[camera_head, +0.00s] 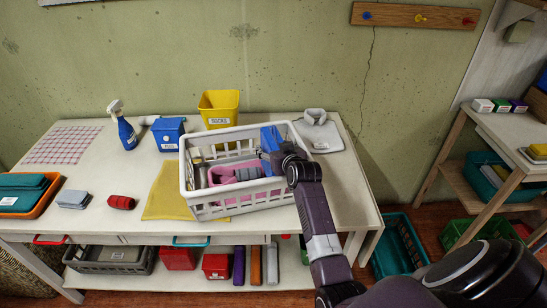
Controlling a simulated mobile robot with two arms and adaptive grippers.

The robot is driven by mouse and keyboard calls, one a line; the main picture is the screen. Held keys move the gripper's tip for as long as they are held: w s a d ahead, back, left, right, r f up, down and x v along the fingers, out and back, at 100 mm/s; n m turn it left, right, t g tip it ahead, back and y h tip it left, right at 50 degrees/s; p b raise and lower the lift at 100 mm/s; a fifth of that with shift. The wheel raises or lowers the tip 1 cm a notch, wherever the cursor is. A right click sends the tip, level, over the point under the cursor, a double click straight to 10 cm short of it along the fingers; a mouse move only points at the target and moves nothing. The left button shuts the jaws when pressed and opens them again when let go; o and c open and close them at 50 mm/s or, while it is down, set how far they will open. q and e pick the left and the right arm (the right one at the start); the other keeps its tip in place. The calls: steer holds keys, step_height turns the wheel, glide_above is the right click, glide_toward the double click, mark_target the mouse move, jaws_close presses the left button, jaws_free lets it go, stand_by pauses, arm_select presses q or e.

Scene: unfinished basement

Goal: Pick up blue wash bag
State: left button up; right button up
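A white laundry basket (236,201) stands on the table, slightly turned. A blue item (270,137), which looks like the blue wash bag, stands upright at the basket's back right, partly hidden by my gripper and the basket rim. A pink folded cloth (222,174) and grey cloths lie beside it in the basket. My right gripper (275,160) reaches over the basket's right side, against or very near the blue item. Its fingertips are too small and covered to show whether it is open or shut on it. My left gripper is not in view.
Behind the basket stand a yellow bin (219,107), a blue labelled bin (168,133) and a spray bottle (126,131). A yellow cloth (168,195) lies left of the basket. A shelf unit (457,145) stands right.

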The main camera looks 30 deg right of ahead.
steer(key=c, duration=1.2)
steer(key=shift+o, duration=0.2)
steer(key=shift+r, duration=0.1)
